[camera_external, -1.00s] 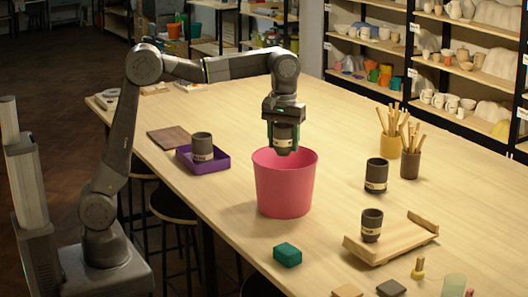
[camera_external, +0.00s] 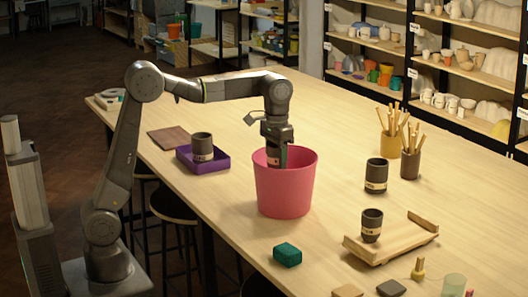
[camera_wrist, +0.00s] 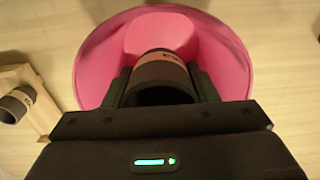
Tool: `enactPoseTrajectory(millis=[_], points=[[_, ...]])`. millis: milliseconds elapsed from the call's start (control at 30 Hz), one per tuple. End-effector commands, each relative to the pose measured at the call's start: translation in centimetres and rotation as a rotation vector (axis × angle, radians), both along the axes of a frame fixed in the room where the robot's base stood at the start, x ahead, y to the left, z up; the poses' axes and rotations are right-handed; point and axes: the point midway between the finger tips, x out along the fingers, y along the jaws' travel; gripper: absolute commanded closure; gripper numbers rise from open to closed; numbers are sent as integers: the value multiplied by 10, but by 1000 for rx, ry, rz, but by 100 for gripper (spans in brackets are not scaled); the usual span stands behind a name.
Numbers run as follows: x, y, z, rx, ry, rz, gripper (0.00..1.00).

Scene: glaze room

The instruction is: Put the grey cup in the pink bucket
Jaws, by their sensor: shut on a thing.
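The pink bucket (camera_external: 284,192) stands upright on the table, and its rim rings the view in the wrist view (camera_wrist: 92,62). My gripper (camera_external: 277,160) reaches down into the bucket's mouth. In the wrist view my gripper (camera_wrist: 163,85) is shut on a dark grey cup (camera_wrist: 160,72) with a pale label band, one finger on each side. The held cup is inside the bucket's rim; its lower part is hidden in the outside view. I cannot tell whether it touches the bucket's floor.
Other grey cups stand in the purple tray (camera_external: 218,165), on the bare table (camera_external: 376,176) and on the wooden board (camera_external: 388,243). A green block (camera_external: 287,255) lies in front of the bucket. Pots of tools (camera_external: 410,164) stand at the right. Table around the bucket is clear.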

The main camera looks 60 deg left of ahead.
Motion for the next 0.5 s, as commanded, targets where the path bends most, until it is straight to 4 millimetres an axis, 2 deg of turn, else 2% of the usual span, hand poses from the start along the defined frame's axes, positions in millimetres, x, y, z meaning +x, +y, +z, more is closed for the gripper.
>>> enactPoseTrajectory(millis=[400, 500], points=[[-1, 0, -72, 0, 3, 1, 74], [0, 0, -82, 0, 1, 1, 74]])
